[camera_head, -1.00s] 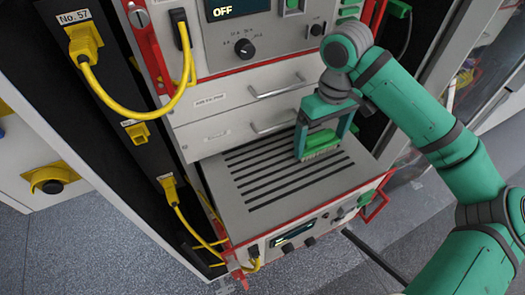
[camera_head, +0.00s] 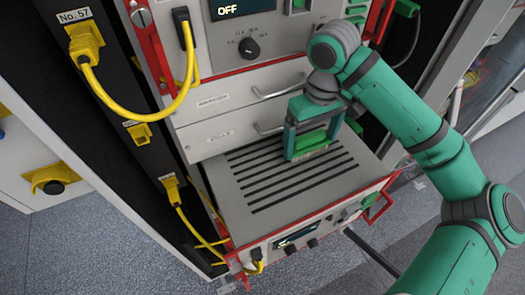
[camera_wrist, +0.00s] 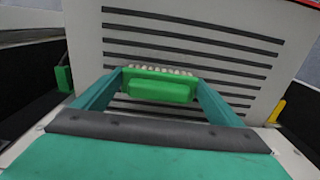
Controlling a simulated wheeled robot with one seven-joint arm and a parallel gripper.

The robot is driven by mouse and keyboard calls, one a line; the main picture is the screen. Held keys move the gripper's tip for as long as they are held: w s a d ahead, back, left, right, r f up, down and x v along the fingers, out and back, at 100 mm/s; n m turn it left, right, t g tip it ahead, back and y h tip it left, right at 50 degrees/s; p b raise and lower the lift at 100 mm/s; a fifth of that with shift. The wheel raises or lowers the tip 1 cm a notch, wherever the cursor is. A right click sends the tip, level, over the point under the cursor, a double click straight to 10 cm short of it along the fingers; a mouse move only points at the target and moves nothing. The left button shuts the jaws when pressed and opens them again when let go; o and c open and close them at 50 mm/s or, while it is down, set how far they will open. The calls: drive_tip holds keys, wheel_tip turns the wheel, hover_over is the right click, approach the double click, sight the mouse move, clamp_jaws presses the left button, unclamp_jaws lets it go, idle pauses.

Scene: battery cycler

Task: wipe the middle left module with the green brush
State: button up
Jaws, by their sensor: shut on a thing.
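The green brush (camera_head: 312,141) is held between the fingers of my gripper (camera_head: 308,150), which is shut on it. Its pale bristles face down onto the slotted grey top of the pulled-out module (camera_head: 235,190), near that top's back right part. Whether the bristles touch the surface I cannot tell. In the wrist view the brush (camera_wrist: 160,86) sits between my two green fingers (camera_wrist: 160,90), bristles towards the dark slots of the module top (camera_wrist: 185,20). Which module the task calls middle left I cannot tell from these frames.
A upper module with an "OFF" display (camera_head: 240,8) and grey drawers with handles (camera_head: 235,130) stand behind. A yellow cable (camera_head: 130,110) hangs at the left by a black strip. A red-framed front with a display (camera_head: 295,235) edges the module.

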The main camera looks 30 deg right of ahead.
drive_tip(key=shift+w+a, duration=0.2)
drive_tip(key=shift+a, duration=2.35)
drive_tip(key=shift+w+a, duration=0.2)
drive_tip(key=shift+a, duration=2.3)
drive_tip(key=shift+w+a, duration=0.2)
drive_tip(key=shift+a, duration=2.35)
drive_tip(key=shift+a+r, duration=0.1)
drive_tip(key=shift+r, duration=0.05)
wheel_tip(320, 180, up, 8)
drive_tip(key=shift+r, duration=0.15)
